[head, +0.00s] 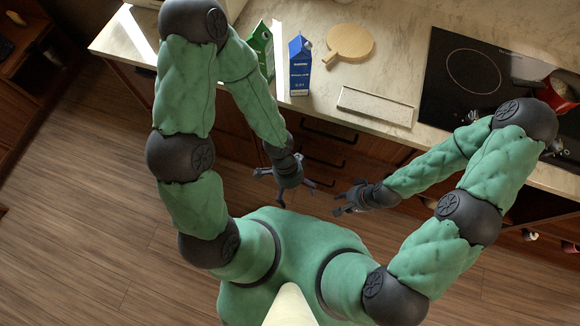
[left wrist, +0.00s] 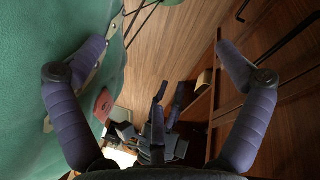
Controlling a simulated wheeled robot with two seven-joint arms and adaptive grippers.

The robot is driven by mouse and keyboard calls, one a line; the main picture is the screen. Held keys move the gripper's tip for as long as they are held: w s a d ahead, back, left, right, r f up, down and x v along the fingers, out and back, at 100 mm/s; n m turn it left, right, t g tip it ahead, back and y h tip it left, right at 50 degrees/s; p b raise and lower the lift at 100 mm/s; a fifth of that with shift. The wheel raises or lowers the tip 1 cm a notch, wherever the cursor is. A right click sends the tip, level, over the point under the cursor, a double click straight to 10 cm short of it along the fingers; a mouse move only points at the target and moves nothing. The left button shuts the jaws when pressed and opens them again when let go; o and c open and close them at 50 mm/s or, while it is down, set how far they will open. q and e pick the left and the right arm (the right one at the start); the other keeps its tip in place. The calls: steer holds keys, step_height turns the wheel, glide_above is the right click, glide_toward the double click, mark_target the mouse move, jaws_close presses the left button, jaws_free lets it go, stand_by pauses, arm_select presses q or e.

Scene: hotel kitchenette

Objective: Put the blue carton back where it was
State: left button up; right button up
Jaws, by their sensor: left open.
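The blue carton (head: 299,68) stands upright on the countertop near its front edge in the head view. It is between a green carton and a round wooden board, and no gripper touches it. My left gripper (head: 290,188) is open and empty, in front of the drawers and below counter height. Its spread fingers also frame the left wrist view (left wrist: 168,45). My right gripper (head: 342,203) is close to its right, with fingers apart and nothing seen between them. The carton is not visible in the left wrist view.
A green carton (head: 262,42) stands left of the blue one, partly behind my left arm. The round wooden board (head: 349,42) and a pale rectangular tray (head: 376,106) lie to the right. Beyond is a black cooktop (head: 455,85) with a red pot (head: 556,91). Bare countertop (head: 398,60) separates board and cooktop.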

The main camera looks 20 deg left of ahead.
arm_select(q)
steer(key=w+a+f+n+t+h, duration=0.1)
steer(key=w+a+f+n+t, duration=0.1)
steer(key=f+n, duration=0.6)
steer(key=w+n, duration=0.1)
steer(key=n, duration=0.3)
steer(key=shift+w+a+f+n+t, duration=0.15)
steer(key=shift+w+a+n+t, duration=0.15)
steer(key=shift+w+a, duration=0.1)
steer(key=shift+c, duration=0.3)
